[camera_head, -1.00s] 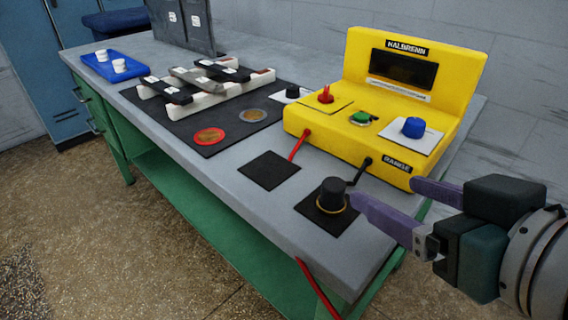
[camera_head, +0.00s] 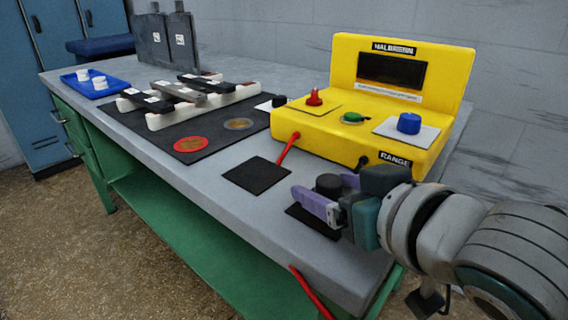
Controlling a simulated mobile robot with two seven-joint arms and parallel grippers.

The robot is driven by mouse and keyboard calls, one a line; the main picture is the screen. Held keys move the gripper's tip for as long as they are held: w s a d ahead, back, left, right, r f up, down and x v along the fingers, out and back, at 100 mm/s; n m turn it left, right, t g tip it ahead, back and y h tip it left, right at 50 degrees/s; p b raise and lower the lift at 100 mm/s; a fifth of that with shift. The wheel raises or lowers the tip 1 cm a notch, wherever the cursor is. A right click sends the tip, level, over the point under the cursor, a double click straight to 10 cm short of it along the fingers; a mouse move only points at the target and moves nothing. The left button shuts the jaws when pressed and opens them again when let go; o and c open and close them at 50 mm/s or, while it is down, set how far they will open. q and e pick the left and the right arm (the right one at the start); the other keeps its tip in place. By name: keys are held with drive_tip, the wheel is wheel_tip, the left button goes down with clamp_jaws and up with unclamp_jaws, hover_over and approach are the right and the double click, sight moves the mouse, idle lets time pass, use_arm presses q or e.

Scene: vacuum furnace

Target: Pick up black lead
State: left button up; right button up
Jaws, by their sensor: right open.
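The black lead's round black plug (camera_head: 328,184) stands upright on a black square pad (camera_head: 305,217) near the front right of the bench. Its lower part is hidden behind a finger of my right gripper. My right gripper (camera_head: 321,188) is open, with its purple fingers on either side of the plug, one in front and one behind. I cannot tell whether the fingers touch it. The black cable (camera_head: 363,160) shows at the yellow instrument's front, and the rest is hidden behind the gripper. My left gripper is out of view.
The yellow instrument (camera_head: 345,143) with knobs stands just behind my right gripper. An empty black pad (camera_head: 256,175) lies to the left. A red cable (camera_head: 288,147) leaves the instrument and hangs over the bench edge. Black and white bars lie on a dark mat (camera_head: 160,133) farther left.

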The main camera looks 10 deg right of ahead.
drive_tip(key=shift+w+a+f, duration=0.15)
drive_tip(key=shift+w+f, duration=0.05)
drive_tip(key=shift+w, duration=0.25)
clamp_jaws()
idle(0.3)
